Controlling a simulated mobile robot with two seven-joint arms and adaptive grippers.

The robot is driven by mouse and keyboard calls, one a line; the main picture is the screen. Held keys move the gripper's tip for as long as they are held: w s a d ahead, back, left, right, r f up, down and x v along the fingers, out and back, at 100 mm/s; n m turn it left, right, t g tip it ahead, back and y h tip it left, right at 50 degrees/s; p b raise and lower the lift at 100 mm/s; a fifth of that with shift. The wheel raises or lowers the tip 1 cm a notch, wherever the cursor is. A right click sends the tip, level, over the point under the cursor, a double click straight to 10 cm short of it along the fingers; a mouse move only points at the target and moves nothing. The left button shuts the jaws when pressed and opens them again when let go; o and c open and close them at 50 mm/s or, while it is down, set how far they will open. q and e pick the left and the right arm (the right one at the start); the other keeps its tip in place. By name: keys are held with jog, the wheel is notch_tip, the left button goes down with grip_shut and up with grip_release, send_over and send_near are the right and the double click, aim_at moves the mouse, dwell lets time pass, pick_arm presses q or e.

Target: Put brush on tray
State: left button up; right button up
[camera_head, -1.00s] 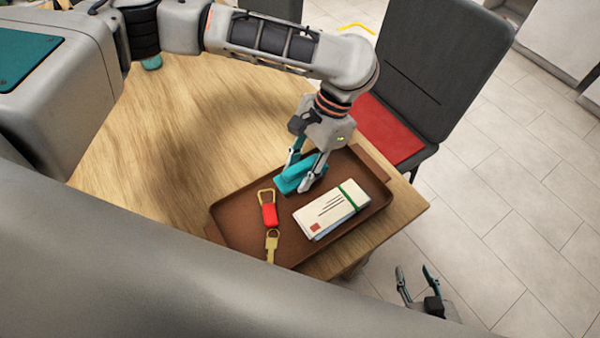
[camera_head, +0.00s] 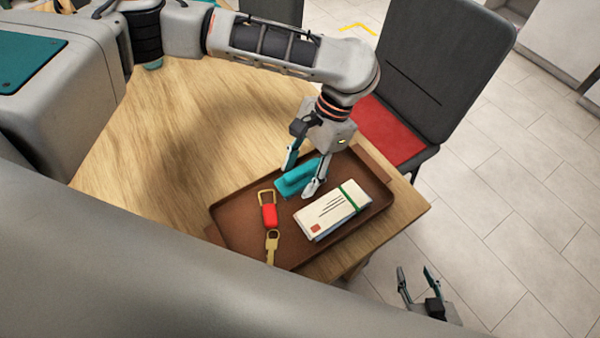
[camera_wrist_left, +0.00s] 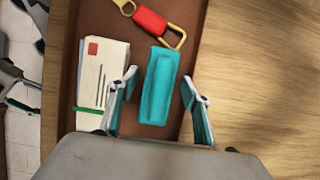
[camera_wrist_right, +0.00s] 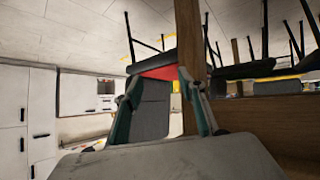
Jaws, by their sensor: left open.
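The teal brush (camera_head: 296,178) lies on the brown tray (camera_head: 240,218), near the tray's back side. It also shows in the left wrist view (camera_wrist_left: 158,88), lying on the tray floor. My left gripper (camera_head: 302,180) is open above the brush, with one finger on each side and a gap visible between fingers and brush in the left wrist view (camera_wrist_left: 158,95). My right gripper (camera_head: 417,280) is open and empty, beyond the table's edge, low at the right. It also shows in the right wrist view (camera_wrist_right: 162,100), with nothing between its fingers.
On the tray, a banded stack of envelopes (camera_head: 332,211) lies right of the brush and a key with a red tag (camera_head: 269,215) lies left of it. A dark chair (camera_head: 440,70) with a red seat stands behind the table (camera_head: 160,140). The table's left part is clear.

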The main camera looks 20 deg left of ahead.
pick_arm(q)
jog(key=p+v, duration=0.2)
jog(key=v, duration=0.9)
jog(key=shift+w+d+r+p, duration=0.1)
jog(key=shift+d+r+p, duration=0.05)
jog(key=shift+r+p, duration=0.25)
